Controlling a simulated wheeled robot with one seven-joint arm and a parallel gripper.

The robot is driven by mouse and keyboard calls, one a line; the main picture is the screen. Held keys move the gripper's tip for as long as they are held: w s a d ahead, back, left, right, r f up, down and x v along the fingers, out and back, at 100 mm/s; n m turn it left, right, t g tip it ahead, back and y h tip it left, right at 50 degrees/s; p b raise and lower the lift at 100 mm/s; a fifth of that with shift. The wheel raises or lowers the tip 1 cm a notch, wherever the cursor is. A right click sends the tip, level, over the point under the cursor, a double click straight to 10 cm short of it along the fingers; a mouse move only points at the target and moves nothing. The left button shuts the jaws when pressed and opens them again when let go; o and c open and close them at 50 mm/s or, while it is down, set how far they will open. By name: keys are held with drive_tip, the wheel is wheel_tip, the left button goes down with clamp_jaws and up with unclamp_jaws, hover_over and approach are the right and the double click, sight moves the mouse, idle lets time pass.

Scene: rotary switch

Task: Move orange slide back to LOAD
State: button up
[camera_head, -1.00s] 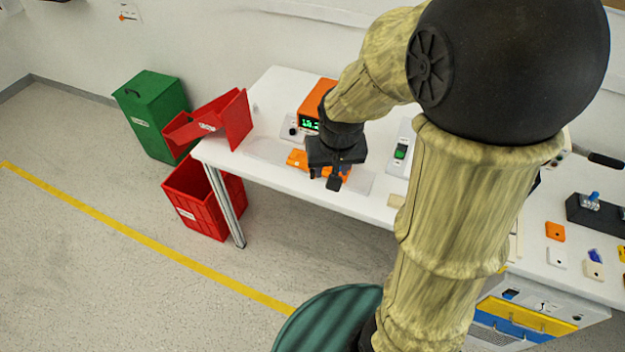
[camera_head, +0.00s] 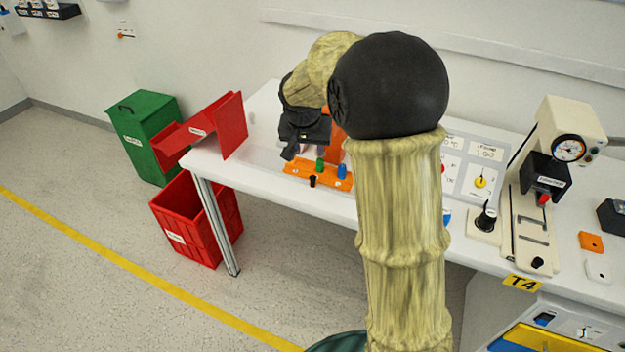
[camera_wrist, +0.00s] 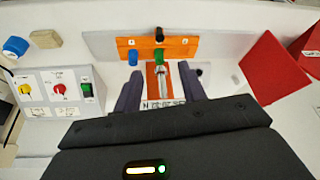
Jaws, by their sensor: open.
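An orange fixture (camera_head: 318,175) lies near the front edge of the white table, with a green peg (camera_head: 320,165), a blue peg (camera_head: 342,171) and a black knob (camera_head: 312,181). It also shows in the wrist view (camera_wrist: 180,45). My gripper (camera_head: 290,153) is just behind and left of the fixture, above the table. In the wrist view the fingers of my gripper (camera_wrist: 160,90) are apart, on either side of an orange strip (camera_wrist: 151,78) with a pale metal piece along it. I see no contact. I cannot read a LOAD mark. My arm hides part of the orange box (camera_head: 337,140).
A red chute (camera_head: 225,125) stands at the table's left end, above a red bin (camera_head: 200,225) and beside a green bin (camera_head: 145,140). A knob panel (camera_head: 470,165) and a press with a dial gauge (camera_head: 555,150) stand on the right. Open floor lies in front.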

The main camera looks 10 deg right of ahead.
sight(313, 178)
drive_tip(key=x, duration=1.7)
drive_tip(key=shift+f, duration=0.2)
clamp_jaws()
